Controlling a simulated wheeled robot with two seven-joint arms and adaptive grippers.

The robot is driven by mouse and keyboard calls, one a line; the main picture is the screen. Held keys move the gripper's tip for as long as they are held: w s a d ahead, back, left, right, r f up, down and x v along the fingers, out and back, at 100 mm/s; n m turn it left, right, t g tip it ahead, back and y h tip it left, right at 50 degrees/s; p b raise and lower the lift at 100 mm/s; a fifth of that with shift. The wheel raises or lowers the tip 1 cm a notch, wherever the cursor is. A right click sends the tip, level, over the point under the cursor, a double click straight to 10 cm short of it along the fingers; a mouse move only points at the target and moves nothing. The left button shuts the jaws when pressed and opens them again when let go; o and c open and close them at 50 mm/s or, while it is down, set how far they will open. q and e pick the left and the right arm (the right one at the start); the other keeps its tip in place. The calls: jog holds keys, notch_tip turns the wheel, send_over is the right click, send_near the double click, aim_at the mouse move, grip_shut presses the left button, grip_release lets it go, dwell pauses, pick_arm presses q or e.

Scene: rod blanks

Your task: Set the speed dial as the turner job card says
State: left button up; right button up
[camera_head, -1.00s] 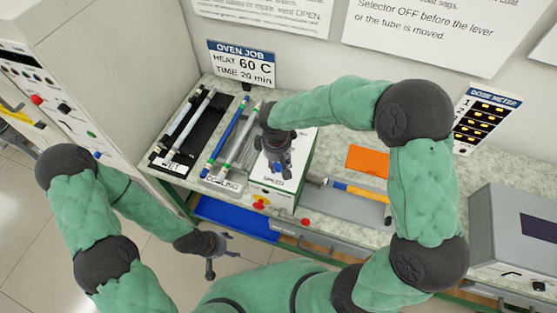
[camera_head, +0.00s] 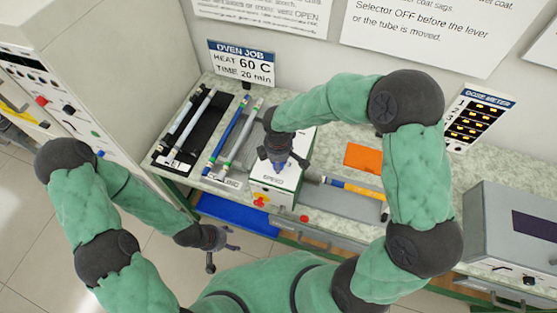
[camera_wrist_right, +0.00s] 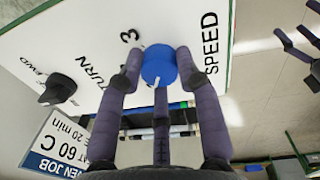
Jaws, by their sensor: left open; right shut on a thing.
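The speed dial (camera_wrist_right: 159,66) is a blue knob with a white pointer mark, on the white top of the turner (camera_wrist_right: 110,30), beside the printed word SPEED and a figure 3. My right gripper (camera_head: 280,166) is over the turner in the head view. In the right wrist view its fingers (camera_wrist_right: 160,80) are closed around the blue dial. My left gripper (camera_head: 222,243) is open and empty, low in front of the bench. The turner job card cannot be made out; the card in view is headed OVEN JOB (camera_head: 241,63).
A black selector knob (camera_wrist_right: 58,89) sits on the turner top near FWD. Rods lie in the WET tray (camera_head: 207,128) and at the cooling rack (camera_head: 216,178), left of the turner. An orange pad (camera_head: 364,157) and a grey box (camera_head: 520,225) stand to the right.

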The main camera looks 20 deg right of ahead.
jog(key=shift+w+r, duration=0.1)
dwell(0.3)
jog(key=o, duration=1.2)
jog(key=shift+a, duration=0.1)
jog(key=shift+c, duration=0.2)
notch_tip(320, 180, up, 12)
jog(key=shift+s, duration=0.4)
jog(key=shift+a, duration=0.1)
